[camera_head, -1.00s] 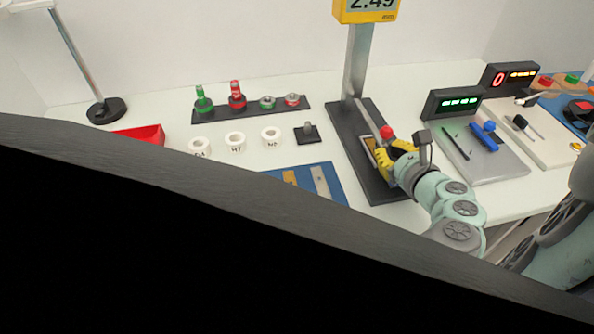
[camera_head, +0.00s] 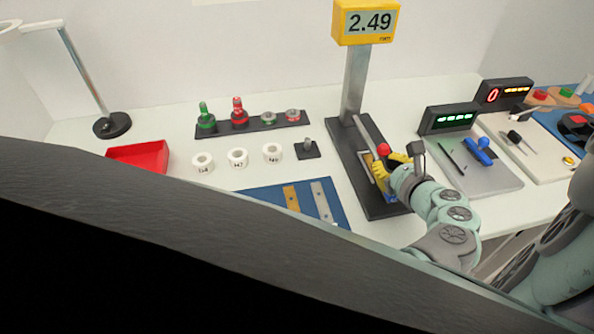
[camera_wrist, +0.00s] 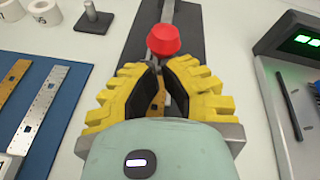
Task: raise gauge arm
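The gauge has a yellow display (camera_head: 366,22) reading 2.49 on a grey post (camera_head: 355,85) above a dark base (camera_head: 345,140). Its arm ends in a red knob (camera_head: 383,149), low over the base; the knob also shows in the wrist view (camera_wrist: 163,40). My gripper (camera_head: 388,164) has yellow fingers and is at the knob's near side. In the wrist view the fingertips (camera_wrist: 161,68) lean inward with a narrow gap between them, just short of the knob. A brass-coloured piece (camera_wrist: 157,100) shows through the gap. Contact with the knob cannot be told.
A blue mat (camera_head: 262,196) with metal strips lies left of the base. White rolls (camera_head: 237,158), a small dark peg stand (camera_head: 308,152) and a red tray (camera_head: 138,158) are farther left. A grey tray (camera_head: 490,172) with tools and a green-lit display (camera_head: 449,117) stand to the right.

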